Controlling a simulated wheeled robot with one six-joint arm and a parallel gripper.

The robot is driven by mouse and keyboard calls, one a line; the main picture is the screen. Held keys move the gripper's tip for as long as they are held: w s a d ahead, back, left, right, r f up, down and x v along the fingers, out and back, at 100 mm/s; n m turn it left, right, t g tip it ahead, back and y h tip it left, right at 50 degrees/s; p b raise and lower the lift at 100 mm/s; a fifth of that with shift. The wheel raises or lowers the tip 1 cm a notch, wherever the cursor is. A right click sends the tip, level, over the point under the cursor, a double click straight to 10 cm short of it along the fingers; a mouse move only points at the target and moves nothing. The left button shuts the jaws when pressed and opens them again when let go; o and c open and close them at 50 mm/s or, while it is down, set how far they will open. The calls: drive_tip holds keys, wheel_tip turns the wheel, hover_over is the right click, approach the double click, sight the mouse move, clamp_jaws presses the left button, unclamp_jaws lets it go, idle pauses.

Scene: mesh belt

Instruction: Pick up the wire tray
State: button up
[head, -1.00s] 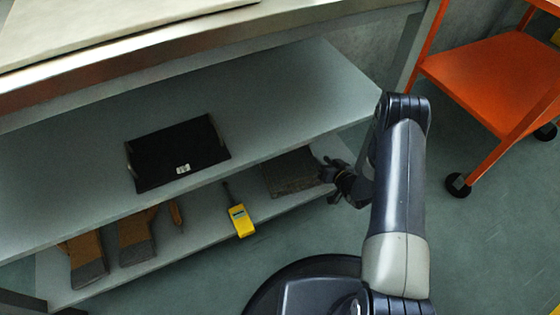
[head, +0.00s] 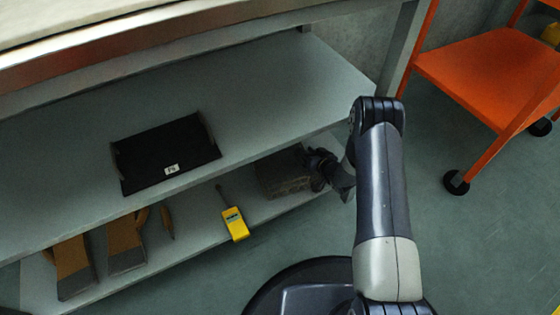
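The wire tray (head: 284,178) is a dark grey mesh piece at the right end of the lower shelf (head: 205,228). Its front side looks lighter than its top. My gripper (head: 314,168) is at the tray's right edge and overlaps it in the view. The fingers are small, dark and partly lost against the tray, so I cannot tell whether they are open or shut, or whether they grip it. I also cannot tell whether the tray rests fully on the shelf.
A yellow handheld device (head: 235,225) with an antenna lies left of the tray. Brown-and-grey brushes or gloves (head: 125,245) lie farther left. A black tray (head: 167,153) sits on the shelf above, whose edge overhangs. An orange cart (head: 490,75) stands at right over open floor.

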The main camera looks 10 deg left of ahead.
clamp_jaws()
idle(0.4)
drive_tip(key=shift+r, duration=0.1)
